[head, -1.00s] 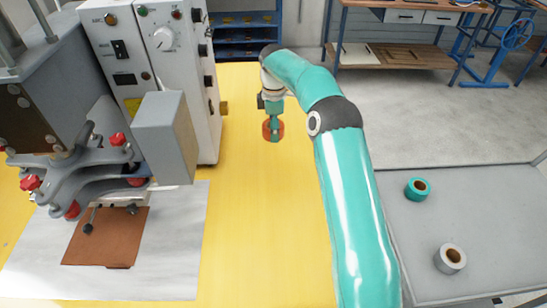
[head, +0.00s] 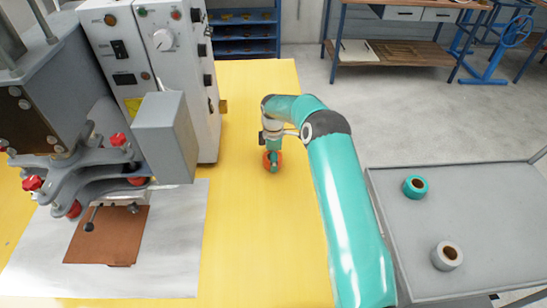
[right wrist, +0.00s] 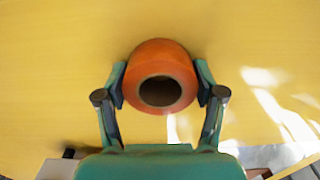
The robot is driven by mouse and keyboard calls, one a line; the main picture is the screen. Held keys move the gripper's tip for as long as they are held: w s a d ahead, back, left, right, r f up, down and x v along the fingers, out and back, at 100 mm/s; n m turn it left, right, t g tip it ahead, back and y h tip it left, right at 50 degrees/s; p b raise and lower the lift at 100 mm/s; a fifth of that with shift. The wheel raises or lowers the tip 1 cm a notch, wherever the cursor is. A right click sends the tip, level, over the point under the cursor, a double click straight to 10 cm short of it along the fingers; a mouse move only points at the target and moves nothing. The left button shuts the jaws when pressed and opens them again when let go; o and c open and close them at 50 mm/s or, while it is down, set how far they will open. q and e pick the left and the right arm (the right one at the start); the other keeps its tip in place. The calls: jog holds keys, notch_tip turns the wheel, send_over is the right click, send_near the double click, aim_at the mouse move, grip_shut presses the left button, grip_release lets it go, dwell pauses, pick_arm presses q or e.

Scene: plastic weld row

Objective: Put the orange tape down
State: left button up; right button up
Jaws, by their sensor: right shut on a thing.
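The orange tape (right wrist: 160,52) is a roll with a dark round core, between the two fingers of my right gripper (right wrist: 160,88) in the right wrist view. The fingers press on it from both sides. In the head view my right gripper (head: 272,158) points down over the yellow table (head: 255,230), with the orange tape (head: 279,158) partly hidden behind its fingers. Whether the tape touches the table I cannot tell. My left gripper is not in view.
A grey and white welding machine (head: 165,137) with red knobs stands on the left, a brown sheet (head: 112,240) under it. A grey cart (head: 480,215) on the right holds a teal roll (head: 415,187) and a white roll (head: 447,256). The table's front middle is clear.

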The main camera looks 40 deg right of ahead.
jog(key=o, duration=0.7)
jog(key=shift+f, duration=0.1)
jog(key=o, duration=0.5)
notch_tip(320, 180, up, 12)
jog(key=p, duration=0.6)
jog(key=shift+r, duration=0.2)
jog(key=shift+s, duration=0.1)
